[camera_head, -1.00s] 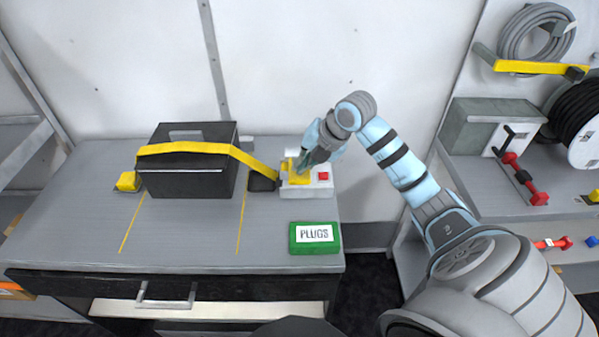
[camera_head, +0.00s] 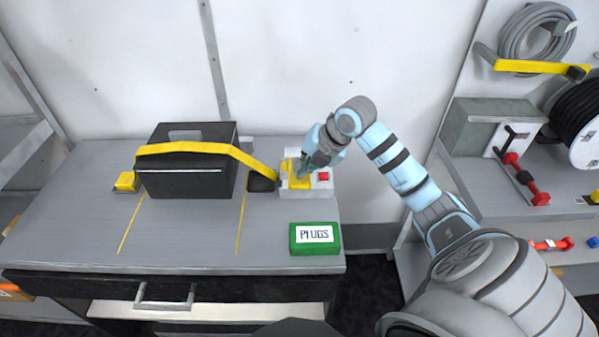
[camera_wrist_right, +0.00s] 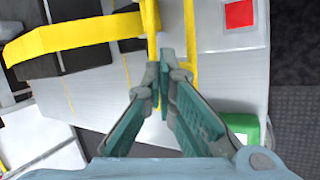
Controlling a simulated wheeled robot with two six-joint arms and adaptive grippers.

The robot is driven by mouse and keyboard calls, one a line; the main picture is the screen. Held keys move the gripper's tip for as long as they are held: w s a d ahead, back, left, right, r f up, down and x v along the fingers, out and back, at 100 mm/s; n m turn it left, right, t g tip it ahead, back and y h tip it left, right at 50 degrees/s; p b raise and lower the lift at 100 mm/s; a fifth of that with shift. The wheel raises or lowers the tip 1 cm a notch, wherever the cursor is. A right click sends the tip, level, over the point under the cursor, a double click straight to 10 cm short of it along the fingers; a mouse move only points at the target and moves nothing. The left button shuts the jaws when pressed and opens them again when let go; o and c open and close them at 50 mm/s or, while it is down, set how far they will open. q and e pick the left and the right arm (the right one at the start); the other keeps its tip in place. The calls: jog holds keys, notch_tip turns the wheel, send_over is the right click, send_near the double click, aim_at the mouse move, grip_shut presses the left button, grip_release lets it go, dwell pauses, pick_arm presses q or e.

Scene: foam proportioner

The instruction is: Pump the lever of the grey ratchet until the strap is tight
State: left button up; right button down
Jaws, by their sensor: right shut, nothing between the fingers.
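The grey ratchet (camera_head: 322,191) sits at the right end of the bench, with a red square on its top. Its yellow lever (camera_head: 299,183) shows as yellow bars in the right wrist view (camera_wrist_right: 190,48). The yellow strap (camera_head: 205,148) runs from the ratchet side over a black toolbox (camera_head: 190,181) and arches above the gap to its right. My right gripper (camera_head: 301,171) is at the lever, shut and empty. In the right wrist view its fingertips (camera_wrist_right: 160,76) are close together by the yellow bars; contact is unclear. My left gripper is not in view.
A green box labelled PLUGS (camera_head: 315,239) stands at the bench's front right. A shelf with a cable reel (camera_head: 585,128) stands to the right.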

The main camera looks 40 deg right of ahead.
jog(key=shift+s+a+f+b, duration=0.15)
jog(key=shift+f+b, duration=0.15)
jog(key=shift+f, duration=0.25)
jog(key=shift+s+a+f+b, duration=0.15)
jog(key=shift+f+b, duration=0.15)
jog(key=shift+f, duration=0.2)
dwell(0.8)
dwell(0.5)
jog(key=shift+w+d+r+p, duration=0.25)
jog(key=shift+r+p, duration=0.4)
jog(key=shift+r, duration=0.2)
jog(key=shift+w+d+r+p, duration=0.15)
jog(key=shift+w+r+p, duration=0.1)
jog(key=shift+r+p, duration=0.5)
jog(key=shift+w+d+r+p, duration=0.25)
jog(key=shift+r+p, duration=0.25)
jog(key=shift+r, duration=0.45)
jog(key=r+p, duration=0.1)
jog(key=w+r+p, duration=0.1)
jog(key=r, duration=0.1)
jog(key=d+r+p, duration=0.1)
jog(key=shift+w+r+p, duration=0.15)
jog(key=shift+r+p, duration=0.2)
jog(key=shift+p, duration=0.05)
dwell(0.4)
